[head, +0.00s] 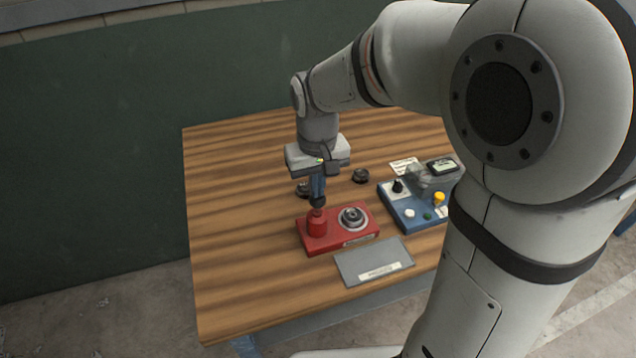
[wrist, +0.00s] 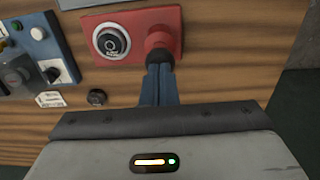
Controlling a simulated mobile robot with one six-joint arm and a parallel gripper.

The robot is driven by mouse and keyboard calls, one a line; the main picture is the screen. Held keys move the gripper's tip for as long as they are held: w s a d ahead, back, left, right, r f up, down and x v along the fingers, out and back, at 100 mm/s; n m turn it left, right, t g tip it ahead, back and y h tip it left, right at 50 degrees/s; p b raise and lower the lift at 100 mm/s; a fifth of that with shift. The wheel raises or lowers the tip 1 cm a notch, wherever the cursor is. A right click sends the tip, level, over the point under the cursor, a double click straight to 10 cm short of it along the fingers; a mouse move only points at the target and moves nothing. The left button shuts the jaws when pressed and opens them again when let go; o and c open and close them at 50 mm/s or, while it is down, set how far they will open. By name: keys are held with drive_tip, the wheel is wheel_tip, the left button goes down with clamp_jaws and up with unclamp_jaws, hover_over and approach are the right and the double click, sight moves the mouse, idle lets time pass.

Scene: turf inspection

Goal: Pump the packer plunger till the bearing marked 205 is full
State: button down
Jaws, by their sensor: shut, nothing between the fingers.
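The red packer (head: 341,242) sits on the wooden table, with its red plunger housing (head: 317,224) at the left and a bearing (head: 353,218) seated at its right. In the wrist view the packer (wrist: 110,17) is near the top, with the bearing (wrist: 112,42) showing a dark centre and a small label too blurred to read. My gripper (head: 317,200) is shut and points down over the plunger's dark knob, touching or very close to it. In the wrist view my gripper (wrist: 159,72) meets the dark knob (wrist: 160,58); whether it presses cannot be told.
A blue control box (head: 410,208) with knobs and buttons stands right of the packer. A grey labelled plate (head: 374,262) lies in front. A loose dark bearing (head: 361,175) lies behind, another (head: 301,190) beside my gripper. The table's left side is clear.

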wheel_tip(320, 180, down, 2)
drive_tip(key=shift+f+b, duration=0.15)
drive_tip(key=shift+b, duration=0.7)
drive_tip(key=shift+s, duration=0.15)
wheel_tip(320, 180, up, 14)
drive_tip(key=p, duration=0.3)
drive_tip(key=shift+r, duration=0.2)
